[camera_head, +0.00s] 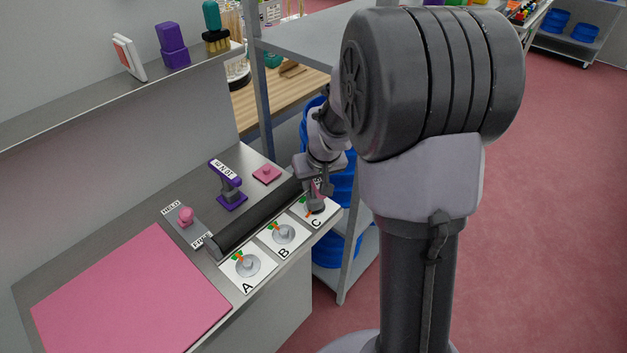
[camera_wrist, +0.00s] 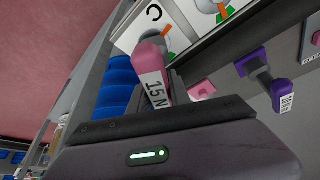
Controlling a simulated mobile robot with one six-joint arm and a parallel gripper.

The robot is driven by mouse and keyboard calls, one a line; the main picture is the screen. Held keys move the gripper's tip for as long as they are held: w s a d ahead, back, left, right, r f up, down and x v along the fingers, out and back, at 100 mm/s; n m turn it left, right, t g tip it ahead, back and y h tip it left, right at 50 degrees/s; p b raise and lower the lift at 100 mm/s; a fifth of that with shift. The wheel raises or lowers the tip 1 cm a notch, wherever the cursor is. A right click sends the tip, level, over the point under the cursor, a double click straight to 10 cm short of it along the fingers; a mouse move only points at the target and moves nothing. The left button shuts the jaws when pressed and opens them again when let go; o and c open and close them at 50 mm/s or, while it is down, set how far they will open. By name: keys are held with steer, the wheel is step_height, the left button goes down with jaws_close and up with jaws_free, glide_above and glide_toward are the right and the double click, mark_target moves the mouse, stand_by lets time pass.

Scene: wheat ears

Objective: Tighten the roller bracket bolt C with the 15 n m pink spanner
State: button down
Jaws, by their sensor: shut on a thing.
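The pink spanner (camera_wrist: 150,60) is held in my gripper (camera_head: 318,190), and its label reading 15 N shows in the wrist view. In the head view my gripper is over the white plate C (camera_head: 328,216) at the bench's right end, and mostly hides the spanner. A dark round part (camera_head: 317,207) lies over the middle of plate C. Whether the spanner is seated on bolt C is hidden. Plate C also shows in the wrist view (camera_wrist: 135,33), with an orange mark beside the spanner. Plates A (camera_head: 240,283) and B (camera_head: 273,248) carry grey bolts with green and orange marks.
A black roller (camera_head: 255,222) lies behind the plates. A purple spanner (camera_head: 228,181) stands on its purple base beside an empty-looking pink base (camera_head: 266,173). A pink knob (camera_head: 185,215) sits between HELD and FREE labels. A pink mat (camera_head: 130,295) covers the left bench.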

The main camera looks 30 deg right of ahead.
steer(key=shift+f+b, duration=0.35)
steer(key=shift+f, duration=0.15)
steer(key=shift+r+m+p, duration=0.2)
steer(key=shift+m+p, duration=0.4)
steer(key=shift+p, duration=0.35)
steer(key=shift+d+f+m+h+b, duration=0.1)
steer(key=shift+f+m+h+b, duration=0.15)
steer(key=shift+m+h+b, duration=0.35)
steer(key=shift+m+b, duration=0.4)
steer(key=shift+d+m+g+h+b, duration=0.1)
steer(key=shift+m+g+h+b, duration=0.25)
steer(key=shift+m+b, duration=0.8)
steer(key=shift+s+r+n+b, duration=0.15)
steer(key=shift+n+b, duration=0.1)
steer(key=shift+b, duration=0.2)
steer(key=shift+b, duration=0.6)
steer(key=shift+m+g+h+b, duration=0.25)
steer(key=shift+m+b, duration=0.35)
steer(key=shift+m, duration=0.2)
